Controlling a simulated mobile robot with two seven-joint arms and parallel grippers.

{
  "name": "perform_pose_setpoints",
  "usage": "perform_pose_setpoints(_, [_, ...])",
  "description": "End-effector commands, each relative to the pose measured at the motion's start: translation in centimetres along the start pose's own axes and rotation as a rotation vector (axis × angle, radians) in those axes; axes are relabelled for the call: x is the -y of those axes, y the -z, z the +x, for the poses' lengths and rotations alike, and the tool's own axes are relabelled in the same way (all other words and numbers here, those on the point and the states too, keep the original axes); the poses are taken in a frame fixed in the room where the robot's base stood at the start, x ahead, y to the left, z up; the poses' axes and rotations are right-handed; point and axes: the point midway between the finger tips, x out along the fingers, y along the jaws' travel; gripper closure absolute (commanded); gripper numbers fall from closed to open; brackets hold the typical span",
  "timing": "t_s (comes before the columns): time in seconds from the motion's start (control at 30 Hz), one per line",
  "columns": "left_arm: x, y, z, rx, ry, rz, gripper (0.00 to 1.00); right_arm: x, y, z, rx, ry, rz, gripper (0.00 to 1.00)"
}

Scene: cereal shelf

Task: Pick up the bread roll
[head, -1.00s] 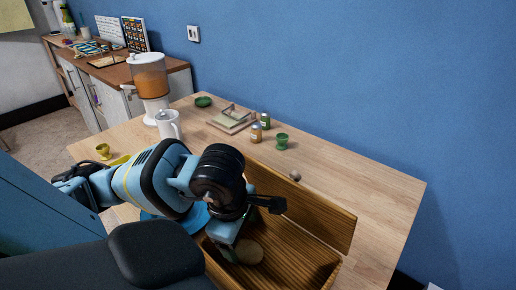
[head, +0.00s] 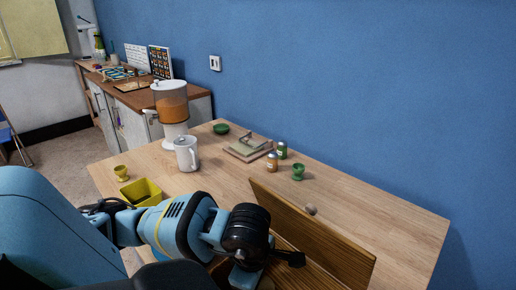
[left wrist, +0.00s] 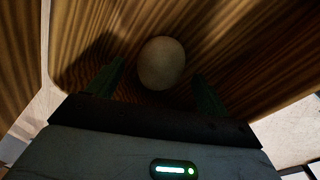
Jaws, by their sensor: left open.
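The bread roll (left wrist: 161,63), round and pale, lies on the wooden floor inside the bread box (left wrist: 235,40) in the left wrist view. My left gripper (left wrist: 158,75) is open, with one green finger on each side of the roll; I cannot tell whether either touches it. In the head view my left gripper (head: 246,279) reaches down into the bread box, whose hinged wooden lid (head: 318,240) stands open. The bottom edge of the picture cuts off the gripper's tips and most of the box. My right gripper is not in view.
The right side of the table is bare. A blue wall rises behind.

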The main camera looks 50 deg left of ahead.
Motion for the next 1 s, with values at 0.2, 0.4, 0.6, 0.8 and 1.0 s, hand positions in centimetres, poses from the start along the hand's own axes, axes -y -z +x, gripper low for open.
perform_pose_setpoints(0.2, [0.0, 0.1, 2.0, -0.002, 0.001, -0.001, 0.21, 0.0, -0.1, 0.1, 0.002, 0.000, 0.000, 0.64])
perform_pose_setpoints(0.4, [0.0, 0.1, 2.1, -0.002, 0.000, -0.001, 0.21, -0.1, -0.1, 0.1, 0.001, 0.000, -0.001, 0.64])
perform_pose_setpoints(0.6, [0.0, 0.1, 2.0, -0.002, 0.000, -0.001, 0.42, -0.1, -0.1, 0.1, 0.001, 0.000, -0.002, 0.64])
perform_pose_setpoints(0.8, [0.0, 0.1, 2.0, -0.002, -0.001, -0.001, 0.68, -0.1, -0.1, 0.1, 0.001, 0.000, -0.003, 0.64])
perform_pose_setpoints(1.0, [0.0, 0.1, 2.0, -0.001, -0.001, -0.001, 0.69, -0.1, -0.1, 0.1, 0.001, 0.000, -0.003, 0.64])
